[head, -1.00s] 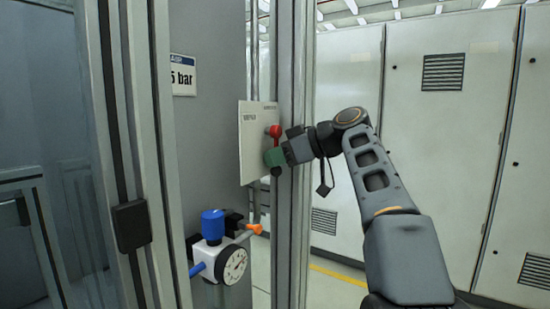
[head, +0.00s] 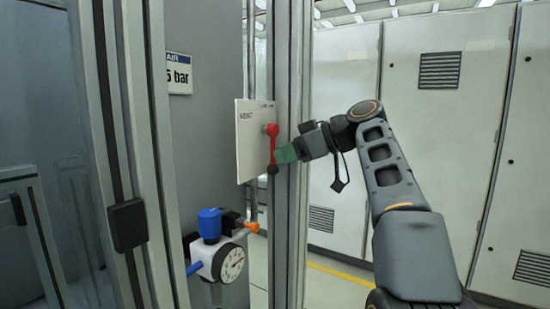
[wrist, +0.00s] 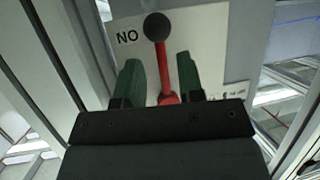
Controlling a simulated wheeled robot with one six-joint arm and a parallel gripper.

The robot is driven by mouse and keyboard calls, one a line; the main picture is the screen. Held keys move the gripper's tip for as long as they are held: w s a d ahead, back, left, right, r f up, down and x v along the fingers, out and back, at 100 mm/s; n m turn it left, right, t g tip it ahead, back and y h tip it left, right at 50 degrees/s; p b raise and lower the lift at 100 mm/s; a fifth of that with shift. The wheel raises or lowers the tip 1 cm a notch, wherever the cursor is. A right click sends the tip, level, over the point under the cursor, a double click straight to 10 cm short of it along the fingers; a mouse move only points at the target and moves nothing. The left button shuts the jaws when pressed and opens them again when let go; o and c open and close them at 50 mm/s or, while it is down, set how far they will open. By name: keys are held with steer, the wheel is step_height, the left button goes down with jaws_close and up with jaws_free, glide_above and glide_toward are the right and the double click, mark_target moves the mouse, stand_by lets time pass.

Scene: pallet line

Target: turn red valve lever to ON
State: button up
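The red valve lever (head: 273,147) hangs almost straight down from its pivot on a white panel (head: 250,140). Its black ball knob (head: 272,169) is at the low end. In the wrist view the lever (wrist: 166,72) points up the picture, and its knob (wrist: 157,26) is beside a label (wrist: 127,38) that reads "NO" there, as an upside-down "ON" does. My gripper (head: 281,154) is just right of the lever in the head view. Its green fingers (wrist: 160,78) are apart on either side of the lever, with gaps showing.
A metal frame post (head: 290,230) stands close beside the panel. Below are a gauge (head: 231,264), a blue knob (head: 210,223) and an orange handle (head: 252,227). Grey cabinets (head: 440,130) line the back right.

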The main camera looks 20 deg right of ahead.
steer(key=p+v, duration=0.1)
steer(key=v, duration=0.9)
steer(key=shift+p, duration=0.3)
steer(key=shift+d+f, duration=0.1)
steer(key=shift+d, duration=0.05)
